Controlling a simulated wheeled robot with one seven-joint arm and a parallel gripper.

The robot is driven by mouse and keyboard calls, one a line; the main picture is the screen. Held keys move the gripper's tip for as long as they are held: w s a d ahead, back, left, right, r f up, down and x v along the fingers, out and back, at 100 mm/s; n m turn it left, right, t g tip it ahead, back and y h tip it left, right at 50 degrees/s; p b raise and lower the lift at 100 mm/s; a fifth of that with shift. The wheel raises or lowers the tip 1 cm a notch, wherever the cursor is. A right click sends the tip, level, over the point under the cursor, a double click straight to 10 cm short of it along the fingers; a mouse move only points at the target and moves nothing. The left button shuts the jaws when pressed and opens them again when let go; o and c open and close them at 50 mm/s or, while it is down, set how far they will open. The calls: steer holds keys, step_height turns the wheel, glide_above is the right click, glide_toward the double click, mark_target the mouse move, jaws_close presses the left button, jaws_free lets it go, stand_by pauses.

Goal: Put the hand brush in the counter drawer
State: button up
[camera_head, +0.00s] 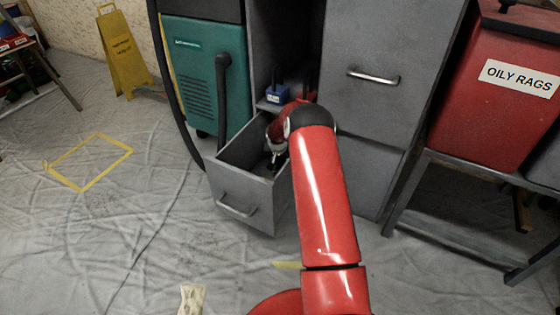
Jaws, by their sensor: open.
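The counter drawer (238,193) is pulled out low in the grey cabinet, with its handle facing the front left. My red arm reaches over the drawer's right side, and my gripper (274,165) points down at the inside of the drawer, near its back. The gripper is open, but its fingers are small and dark here. I cannot make out the hand brush clearly. Dark shapes around the gripper inside the drawer are too small to tell apart, and my arm hides the drawer's right part.
A blue object (277,93) stands on the shelf behind the drawer. A teal machine (196,75) with a hose is at left. A red oily rags bin (500,90) stands on a rack at right. A pale object (192,299) lies at the bottom edge. The left floor is mostly clear.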

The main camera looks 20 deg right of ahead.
steer(key=p+v, duration=0.1)
steer(key=v, duration=0.8)
steer(key=s+a+r+n, duration=0.1)
steer(key=s+a+r, duration=0.2)
steer(key=s+r, duration=0.35)
steer(key=s+a+r+n, duration=0.1)
steer(key=s+a+r, duration=0.2)
steer(key=r, duration=0.7)
steer(key=s+a+r, duration=0.3)
steer(key=s+r, duration=0.1)
steer(key=r, duration=0.4)
steer(key=s+a+r+n, duration=0.1)
steer(key=s+a, duration=0.2)
steer(key=s, duration=0.6)
steer(key=s+a+r+n+t+y, duration=0.1)
steer(key=s+a+r, duration=0.1)
steer(key=s, duration=0.8)
steer(key=s+a+r+n+y, duration=0.1)
steer(key=s+a, duration=0.3)
steer(key=s, duration=0.5)
steer(key=shift+s+r+n+t, duration=0.2)
steer(key=shift+r+n+t, duration=0.2)
steer(key=shift+r, duration=0.35)
steer(key=shift+r, duration=0.1)
step_height(320, 180, up, 9)
steer(key=p, duration=0.9)
